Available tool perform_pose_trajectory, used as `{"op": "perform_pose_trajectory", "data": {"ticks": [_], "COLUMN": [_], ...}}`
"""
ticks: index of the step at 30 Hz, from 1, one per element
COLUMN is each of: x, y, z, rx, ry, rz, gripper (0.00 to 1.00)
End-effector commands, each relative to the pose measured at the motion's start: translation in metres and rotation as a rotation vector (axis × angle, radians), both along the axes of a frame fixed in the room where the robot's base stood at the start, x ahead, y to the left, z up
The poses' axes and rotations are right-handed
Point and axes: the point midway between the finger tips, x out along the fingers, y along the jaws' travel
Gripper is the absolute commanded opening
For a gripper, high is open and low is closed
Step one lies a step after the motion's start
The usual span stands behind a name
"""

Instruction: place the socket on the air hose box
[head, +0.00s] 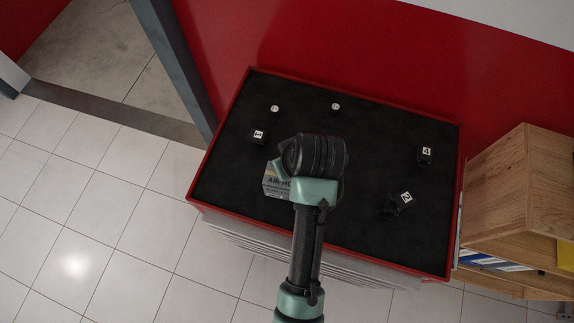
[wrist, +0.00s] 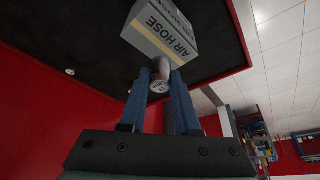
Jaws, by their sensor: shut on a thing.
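The grey air hose box (head: 272,188) stands near the front left of the black-topped table, partly hidden by my arm in the head view. In the wrist view the box (wrist: 165,38) fills the upper middle, its "AIR HOSE" lettering showing. My gripper (wrist: 161,73) is shut on a small pale socket (wrist: 158,87) with a marked end face. The socket is between the fingertips, right by the box's near edge. I cannot tell whether it touches the box. My wrist hides the fingers and the held socket in the head view.
Two small sockets, a left one (head: 274,108) and a right one (head: 335,106), stand at the table's back. Black numbered blocks stand at left (head: 257,136), right (head: 425,154) and front right (head: 399,203). The table (head: 330,240) has a red rim. A wooden shelf (head: 515,195) adjoins at right.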

Motion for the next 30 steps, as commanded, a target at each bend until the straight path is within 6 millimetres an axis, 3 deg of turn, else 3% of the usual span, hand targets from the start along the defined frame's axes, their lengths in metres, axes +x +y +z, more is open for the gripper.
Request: {"op": "perform_pose_trajectory", "data": {"ticks": [6, 18, 19, 23, 30], "x": [-0.001, 0.0, 0.0, 0.0, 0.0], "y": [0.0, 0.0, 0.0, 0.0, 0.0], "z": [-0.028, -0.035, -0.034, -0.034, -0.034], "rx": [0.001, 0.0, -0.001, 0.0, 0.0], "ry": [0.003, 0.001, 0.001, 0.001, 0.001], "rz": [-0.002, -0.002, -0.002, -0.002, -0.002], "gripper": [0.0, 0.0, 0.34, 0.57, 0.6]}}
